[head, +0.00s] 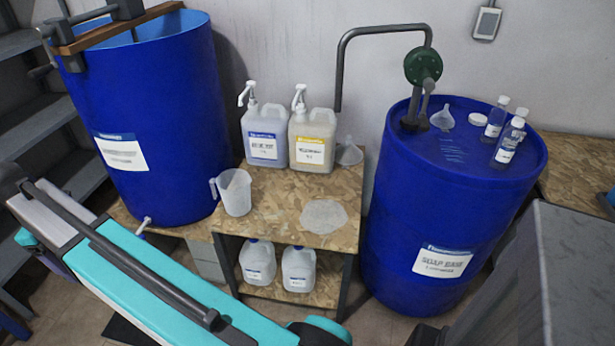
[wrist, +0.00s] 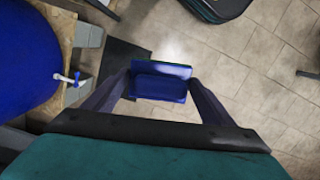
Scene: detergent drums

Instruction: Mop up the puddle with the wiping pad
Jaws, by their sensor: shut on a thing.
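The puddle (head: 324,216) is a pale, wet-looking patch on the front right of the chipboard bench top (head: 270,222). The wiping pad (wrist: 160,82) shows in the wrist view as a blue block with a thin green edge. My gripper (wrist: 160,84) is shut on the pad, with one finger at each side. In the wrist view the pad is above the tiled floor, away from the bench. In the head view my teal arm crosses the lower left, and neither the gripper nor the pad can be made out there.
A measuring jug (head: 234,192) stands left of the puddle. Two pump jugs (head: 312,140) and a clear funnel (head: 348,152) stand behind it. Blue drums flank the bench, the left one (head: 150,100) with a tap (wrist: 70,78), the right one (head: 425,215) with a green pump (head: 422,66).

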